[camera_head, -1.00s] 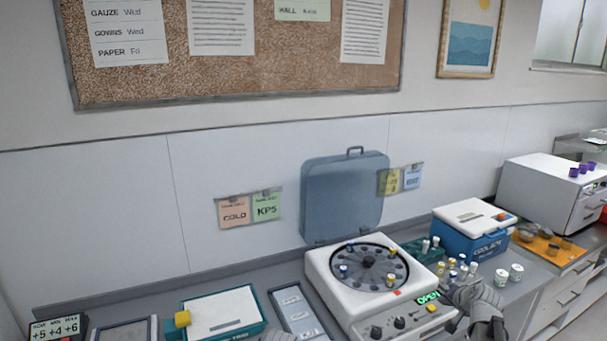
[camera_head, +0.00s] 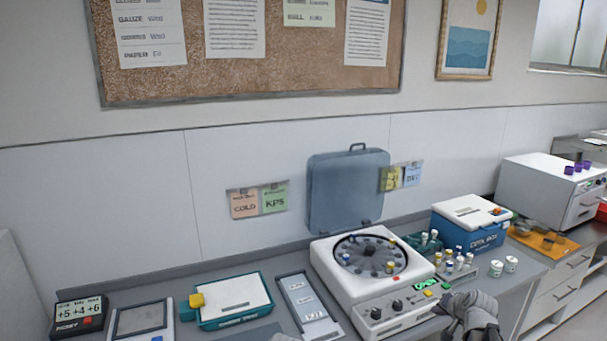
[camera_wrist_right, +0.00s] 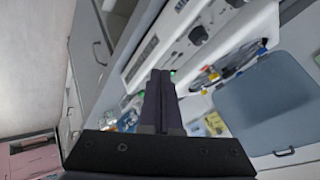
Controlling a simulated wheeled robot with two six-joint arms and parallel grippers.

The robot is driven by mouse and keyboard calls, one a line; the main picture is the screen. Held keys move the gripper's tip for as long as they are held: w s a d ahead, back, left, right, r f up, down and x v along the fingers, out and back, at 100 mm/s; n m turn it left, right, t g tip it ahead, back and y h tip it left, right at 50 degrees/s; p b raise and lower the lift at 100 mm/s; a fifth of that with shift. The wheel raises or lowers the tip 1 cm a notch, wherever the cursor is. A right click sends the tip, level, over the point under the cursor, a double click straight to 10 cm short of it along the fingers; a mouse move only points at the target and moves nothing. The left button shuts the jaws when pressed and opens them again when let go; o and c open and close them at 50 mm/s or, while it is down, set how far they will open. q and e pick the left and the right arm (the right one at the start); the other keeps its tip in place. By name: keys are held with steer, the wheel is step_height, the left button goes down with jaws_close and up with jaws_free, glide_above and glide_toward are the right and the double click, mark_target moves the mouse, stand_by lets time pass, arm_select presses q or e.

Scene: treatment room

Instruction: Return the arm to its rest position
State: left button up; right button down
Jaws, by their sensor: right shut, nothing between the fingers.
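My right gripper (camera_head: 468,302) shows at the lower right of the head view, in front of the counter edge and right of the centrifuge's front panel. In the right wrist view its two dark fingers (camera_wrist_right: 160,85) lie together, shut, with nothing between them. The centrifuge (camera_head: 350,292) stands on the counter with its blue-grey lid (camera_head: 345,192) raised and several capped tubes in its rotor. The centrifuge also shows tilted in the right wrist view (camera_wrist_right: 150,48), beyond the fingers. A small grey piece at the bottom middle of the head view may be part of my left arm; the left gripper cannot be made out.
A tube rack (camera_head: 458,273) and two white-capped jars (camera_head: 496,268) stand right of the centrifuge. A blue cool box (camera_head: 468,238) and an orange tray (camera_head: 545,243) lie behind them. A labelled tray (camera_head: 309,306), teal-edged box (camera_head: 232,301) and display (camera_head: 78,316) line the left counter.

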steer(key=s+a+f+n+g, duration=0.25)
steer(key=s+a, duration=0.25)
steer(key=a, duration=0.4)
steer(key=s+a+f+n+g, duration=0.1)
steer(key=s+a+n+g, duration=0.15)
steer(key=s+a, duration=0.45)
steer(key=s+a+f+n+g, duration=0.1)
steer(key=s+a+f+n, duration=0.2)
steer(key=a, duration=0.9)
steer(key=s+a+n+g+h, duration=0.1)
steer(key=s+a+n+g, duration=0.2)
steer(key=s, duration=0.8)
steer(key=shift+a+r+n+h, duration=0.35)
steer(key=shift+a+n, duration=0.25)
steer(key=shift+a, duration=0.5)
steer(key=shift+s, duration=0.1)
